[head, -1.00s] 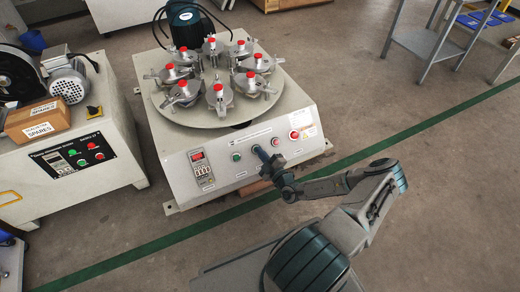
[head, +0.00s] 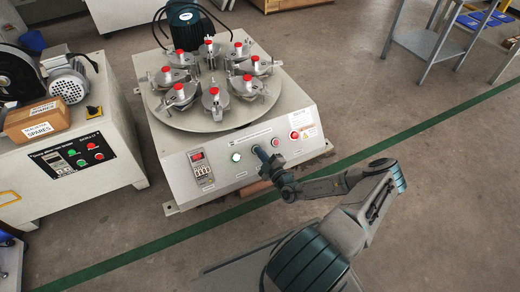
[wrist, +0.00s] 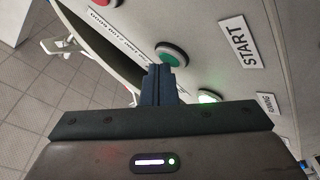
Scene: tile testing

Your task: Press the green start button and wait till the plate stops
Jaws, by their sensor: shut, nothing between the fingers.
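The test machine (head: 300,108) has a round plate (head: 196,122) on top, carrying several red-capped metal clamps. My gripper (head: 257,150) is shut with nothing in it, its fingertips at the front panel. In the head view the fingers hide the button. A green running lamp (head: 236,157) is lit, also bright in the wrist view (wrist: 209,96).
A red button (head: 294,135) sits right of my gripper on the panel. A display with switches (head: 200,166) is at left. Another machine (head: 110,150) stands to the left with a box (head: 36,122) on it. A metal-legged table (head: 428,42) is at upper right. The floor at right is clear.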

